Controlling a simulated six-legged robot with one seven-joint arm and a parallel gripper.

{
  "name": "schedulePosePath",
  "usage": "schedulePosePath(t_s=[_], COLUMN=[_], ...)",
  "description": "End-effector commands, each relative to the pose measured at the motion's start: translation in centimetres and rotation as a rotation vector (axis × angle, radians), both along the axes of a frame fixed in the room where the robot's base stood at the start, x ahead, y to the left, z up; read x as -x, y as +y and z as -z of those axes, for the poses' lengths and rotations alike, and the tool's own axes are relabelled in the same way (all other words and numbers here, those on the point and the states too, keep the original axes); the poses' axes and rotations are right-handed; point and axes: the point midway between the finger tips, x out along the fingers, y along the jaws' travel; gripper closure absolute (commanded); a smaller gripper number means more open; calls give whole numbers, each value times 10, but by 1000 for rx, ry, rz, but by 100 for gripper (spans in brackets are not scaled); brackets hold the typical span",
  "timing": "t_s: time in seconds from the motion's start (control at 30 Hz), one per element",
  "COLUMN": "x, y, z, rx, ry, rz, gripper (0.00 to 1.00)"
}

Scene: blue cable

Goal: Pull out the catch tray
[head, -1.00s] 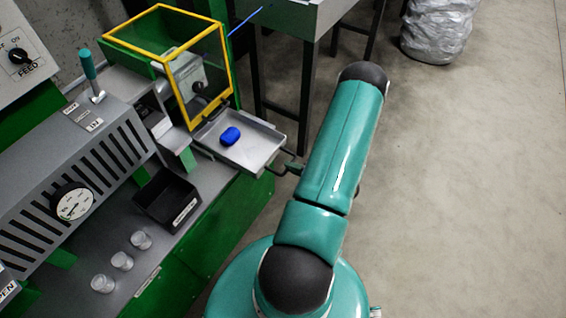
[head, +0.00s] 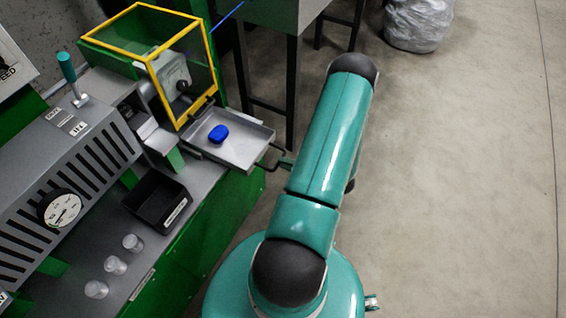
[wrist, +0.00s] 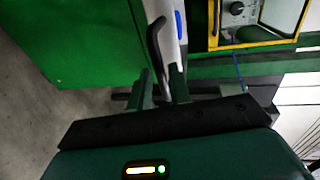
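The catch tray (head: 232,153) is a shallow grey metal tray sticking out from the green machine below the yellow-framed guard, with a blue lump (head: 219,133) lying in it. A dark wire handle (head: 270,158) projects from its right side. My gripper (head: 284,162) is at this handle, mostly hidden by my arm. In the wrist view, the fingers of my gripper (wrist: 162,88) stand apart with the dark handle (wrist: 155,42) running down between them. A gap seems to show beside the handle. The tray's pale edge (wrist: 169,35) and the blue lump (wrist: 179,25) show above.
The yellow-framed guard (head: 182,62) stands over the tray's inner end. A black bin (head: 157,201) and several clear cups (head: 115,265) are on the machine's ledge. A grey table (head: 268,14) stands behind. The floor (head: 460,170) to the right is clear up to a wrapped silver bundle (head: 418,24).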

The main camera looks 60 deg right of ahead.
Motion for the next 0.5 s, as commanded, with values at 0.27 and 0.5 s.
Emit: schedulePosePath(t_s=[0.27, 0.5], x=[59, 104], y=[-3, -3], z=[-13, -22], rx=[2, 0], ry=[1, 0], rz=[4, 2], gripper=[80, 80])
